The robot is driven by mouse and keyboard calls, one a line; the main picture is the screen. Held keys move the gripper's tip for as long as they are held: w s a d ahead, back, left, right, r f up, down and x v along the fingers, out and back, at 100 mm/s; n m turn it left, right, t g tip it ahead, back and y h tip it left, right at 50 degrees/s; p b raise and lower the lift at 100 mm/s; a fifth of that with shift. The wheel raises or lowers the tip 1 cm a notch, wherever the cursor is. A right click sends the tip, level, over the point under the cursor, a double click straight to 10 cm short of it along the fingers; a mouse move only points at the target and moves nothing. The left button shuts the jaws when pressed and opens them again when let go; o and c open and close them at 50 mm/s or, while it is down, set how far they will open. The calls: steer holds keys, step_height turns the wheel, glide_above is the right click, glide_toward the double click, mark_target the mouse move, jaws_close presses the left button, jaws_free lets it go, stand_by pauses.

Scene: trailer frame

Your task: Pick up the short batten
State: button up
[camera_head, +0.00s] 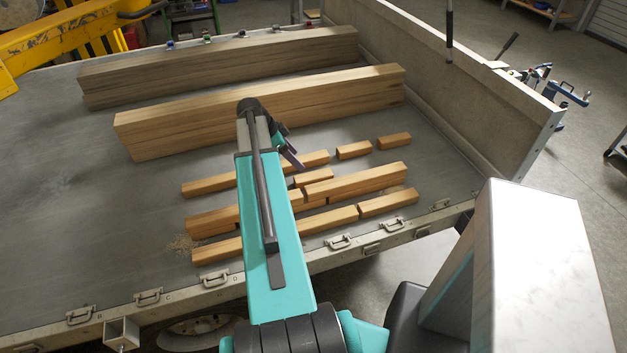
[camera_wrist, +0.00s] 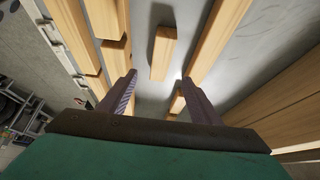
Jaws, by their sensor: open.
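Several light wooden battens lie on the grey trailer bed. A short batten (camera_head: 313,177) lies between the back and middle rows, partly behind my arm in the head view. In the wrist view, what looks like the same short batten (camera_wrist: 162,54) lies alone, just beyond the fingertips and roughly in line with the gap between them. My gripper (camera_head: 291,157) is open and empty above the battens; its two fingers stand apart in the wrist view (camera_wrist: 158,79). Other short pieces (camera_head: 354,150) and (camera_head: 394,141) lie at the right end of the back row.
A longer batten (camera_head: 356,181) lies close to the short one, seemingly resting on others. Two thick beams (camera_head: 170,133) and (camera_head: 130,82) lie behind. The trailer's side wall (camera_head: 480,115) stands at the right. The bed's left part (camera_head: 90,200) is clear.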

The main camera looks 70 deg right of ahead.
steer(key=shift+s+d+f, duration=0.1)
steer(key=p, duration=0.2)
glide_toward(313, 175)
steer(key=shift+x, duration=2.55)
steer(key=shift+s, duration=0.1)
steer(key=shift+f+p, duration=0.1)
steer(key=shift+p, duration=0.2)
steer(key=shift+p+x, duration=0.9)
steer(key=shift+x, duration=0.3)
steer(key=shift+p+x, duration=0.4)
steer(key=shift+x, duration=0.85)
steer(key=shift+c, duration=0.2)
steer(key=c, duration=1.2)
